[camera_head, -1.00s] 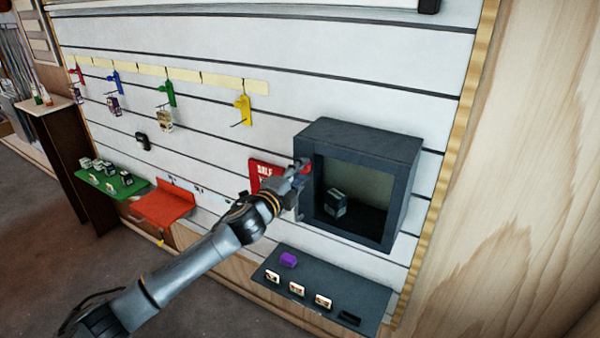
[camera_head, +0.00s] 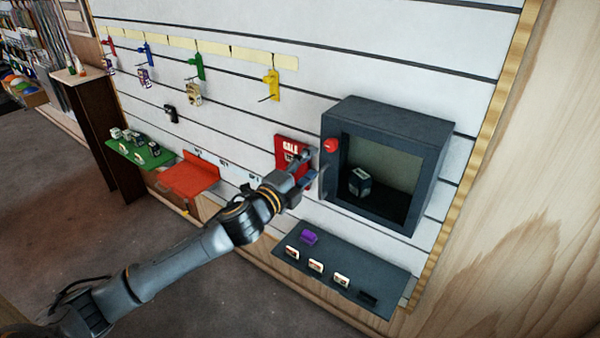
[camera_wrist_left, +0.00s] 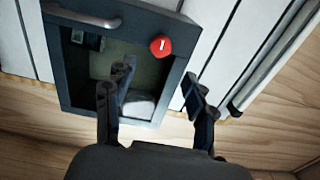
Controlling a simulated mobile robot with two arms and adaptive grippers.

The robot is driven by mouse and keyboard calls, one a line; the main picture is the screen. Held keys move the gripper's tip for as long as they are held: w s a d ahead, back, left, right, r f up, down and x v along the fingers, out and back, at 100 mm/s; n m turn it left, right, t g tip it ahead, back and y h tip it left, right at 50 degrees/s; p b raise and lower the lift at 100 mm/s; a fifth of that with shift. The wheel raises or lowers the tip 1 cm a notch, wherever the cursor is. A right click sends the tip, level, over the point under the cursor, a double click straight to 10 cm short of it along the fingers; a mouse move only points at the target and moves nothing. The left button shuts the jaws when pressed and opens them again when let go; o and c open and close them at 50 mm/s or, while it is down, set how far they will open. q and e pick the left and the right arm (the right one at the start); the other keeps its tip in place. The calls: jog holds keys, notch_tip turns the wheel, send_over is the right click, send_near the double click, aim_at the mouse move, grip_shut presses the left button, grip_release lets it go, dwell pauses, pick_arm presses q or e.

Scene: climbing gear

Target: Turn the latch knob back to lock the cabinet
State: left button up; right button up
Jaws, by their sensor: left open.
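The dark grey cabinet (camera_head: 395,120) is on the slatted wall. Its front frame looks flush, and a small dark box (camera_head: 360,182) shows inside. The red latch knob (camera_head: 331,146) is on the left side of the front frame. In the left wrist view the knob (camera_wrist_left: 160,46) shows a short white mark, nearly upright in that picture. My left gripper (camera_head: 306,168) is open and empty, just left of and below the knob, apart from it. In the left wrist view its two fingers (camera_wrist_left: 160,90) stand wide apart below the knob. My right gripper is not in view.
A red sign (camera_head: 287,150) hangs just behind my left gripper. A dark shelf (camera_head: 375,265) with a purple block (camera_head: 309,237) and several small cards is below the cabinet. An orange shelf (camera_head: 190,178) and a green shelf (camera_head: 150,155) are further left.

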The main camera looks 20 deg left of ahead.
pick_arm(q)
jog(key=shift+s+a, duration=0.15)
jog(key=shift+s, duration=0.75)
jog(key=shift+s+a, duration=0.15)
jog(key=shift+s, duration=0.75)
